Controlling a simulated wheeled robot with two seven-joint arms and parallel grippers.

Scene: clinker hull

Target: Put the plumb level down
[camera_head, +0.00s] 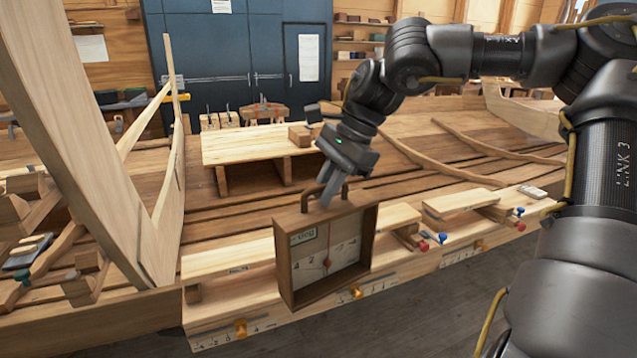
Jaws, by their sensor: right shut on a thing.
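The plumb level (333,248) is a wooden box frame with a pale dial face, a red mark and a handle on top. My right gripper (329,197) is shut on its handle, and the level hangs below, slightly tilted. It shows in front of the pale plank ledge (228,290); I cannot tell whether its lower edge touches anything. My left gripper is not in view.
The ledge has printed scales with orange sliders (240,328). Red and blue knobs (442,238) stick out to the right. A raised wooden bench (245,148) stands behind. A tall curved timber (85,150) rises on the left. Grey floor (420,315) shows in front.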

